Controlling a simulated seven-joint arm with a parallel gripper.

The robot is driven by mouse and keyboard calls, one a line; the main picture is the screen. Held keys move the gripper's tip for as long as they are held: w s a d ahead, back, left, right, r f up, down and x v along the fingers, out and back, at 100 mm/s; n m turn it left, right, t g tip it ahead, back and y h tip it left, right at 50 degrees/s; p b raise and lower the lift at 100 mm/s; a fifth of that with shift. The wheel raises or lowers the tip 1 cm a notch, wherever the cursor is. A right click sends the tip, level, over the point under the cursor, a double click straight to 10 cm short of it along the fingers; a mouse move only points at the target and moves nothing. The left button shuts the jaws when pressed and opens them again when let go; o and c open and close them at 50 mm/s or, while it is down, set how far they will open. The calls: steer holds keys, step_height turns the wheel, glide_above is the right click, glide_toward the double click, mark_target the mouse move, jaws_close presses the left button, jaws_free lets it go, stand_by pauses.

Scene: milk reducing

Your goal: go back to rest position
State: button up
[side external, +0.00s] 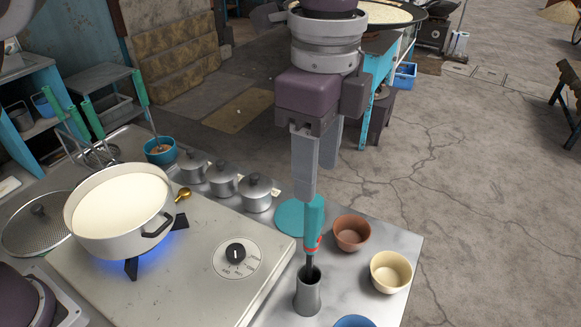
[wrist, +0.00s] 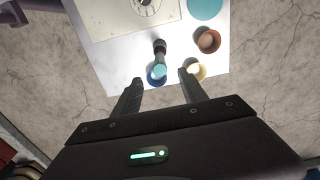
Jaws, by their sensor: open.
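My gripper (side external: 316,180) is open and points down above the front right of the counter. In the wrist view my gripper (wrist: 158,84) shows two spread fingers with nothing between them. A teal-handled tool (side external: 315,222) stands upright in a grey metal cup (side external: 307,296), its lower end hidden inside. In the side view the near fingertip overlaps the handle's top; the wrist view shows the tool (wrist: 160,66) beyond the fingertips, apart from them. A white pot (side external: 90,245) of milk (side external: 118,203) sits on the stove over a blue flame.
A brown bowl (side external: 352,233), a cream bowl (side external: 390,272), a blue bowl (side external: 355,322) and a teal disc (side external: 290,217) surround the cup. Several lidded canisters (side external: 223,180) stand behind the stove (side external: 195,280). A glass lid (side external: 36,226) lies left. Open floor is at right.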

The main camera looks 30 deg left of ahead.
steer(key=s+a+r+n+t, duration=0.1)
steer(key=s+a+r+n, duration=0.15)
steer(key=a, duration=0.35)
steer(key=s+a+r+n+t+h, duration=0.1)
steer(key=a+r+n, duration=0.1)
steer(key=a+n, duration=0.3)
steer(key=s+a+r+n+t, duration=0.1)
steer(key=s+a+r+n, duration=0.1)
steer(key=a, duration=0.5)
steer(key=s+a+f+n+t, duration=0.1)
steer(key=s+a+f+n, duration=0.2)
steer(key=s, duration=0.3)
steer(key=s+a+f+n+t+y, duration=0.1)
steer(key=s+a+f+n, duration=0.3)
steer(key=s+a+n, duration=0.1)
steer(key=shift+s+a+f+t, duration=0.3)
steer(key=shift+s+a, duration=0.1)
steer(key=shift+s, duration=0.5)
steer(key=shift+n, duration=0.25)
